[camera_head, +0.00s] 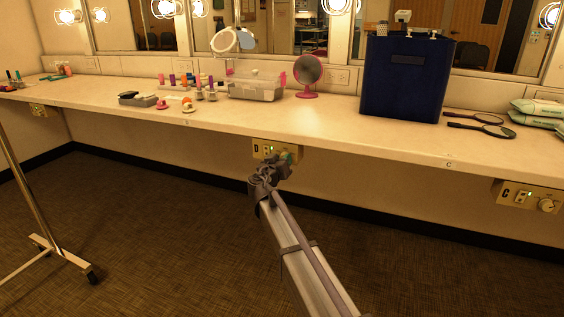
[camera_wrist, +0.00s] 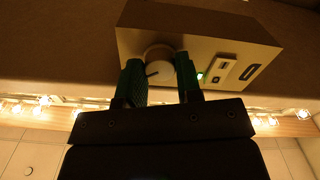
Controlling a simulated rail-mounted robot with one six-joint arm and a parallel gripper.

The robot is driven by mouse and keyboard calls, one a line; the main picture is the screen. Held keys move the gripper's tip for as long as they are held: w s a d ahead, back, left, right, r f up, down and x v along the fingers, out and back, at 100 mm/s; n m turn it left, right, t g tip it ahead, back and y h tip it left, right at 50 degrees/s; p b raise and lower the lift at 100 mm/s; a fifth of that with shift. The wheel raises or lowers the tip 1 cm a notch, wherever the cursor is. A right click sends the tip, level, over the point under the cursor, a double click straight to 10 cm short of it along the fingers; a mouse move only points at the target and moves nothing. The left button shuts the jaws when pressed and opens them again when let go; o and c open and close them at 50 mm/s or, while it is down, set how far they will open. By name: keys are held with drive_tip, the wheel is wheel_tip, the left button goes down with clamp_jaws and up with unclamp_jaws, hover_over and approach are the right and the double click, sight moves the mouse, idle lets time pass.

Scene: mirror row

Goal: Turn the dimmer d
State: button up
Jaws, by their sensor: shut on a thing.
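The dimmer box marked D (camera_head: 264,150) is fixed under the counter's front edge, in the middle of the head view. In the wrist view the same box (camera_wrist: 225,62) appears upside down, with a lit green light and a switch beside the knob. The round pale dimmer knob (camera_wrist: 159,72) has a dark pointer line. My gripper (camera_wrist: 160,78) is shut on the knob, with one green finger on each side of it. In the head view my gripper (camera_head: 285,160) covers the knob and the right part of the box.
The counter (camera_head: 340,125) runs above the box. Dimmer box C (camera_head: 528,196) is at the right and another box (camera_head: 38,109) at the far left. A blue bin (camera_head: 403,85) stands on the counter. A rack leg (camera_head: 20,170) stands left; the floor between is clear.

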drive_tip(key=n, duration=1)
drive_tip(key=shift+n, duration=0.3)
idle(0.4)
drive_tip(key=o, duration=0.9)
drive_tip(key=shift+o, duration=0.2)
drive_tip(key=shift+s, duration=0.15)
drive_tip(key=v, duration=1)
drive_tip(key=shift+s, duration=0.3)
drive_tip(key=shift+a, duration=0.1)
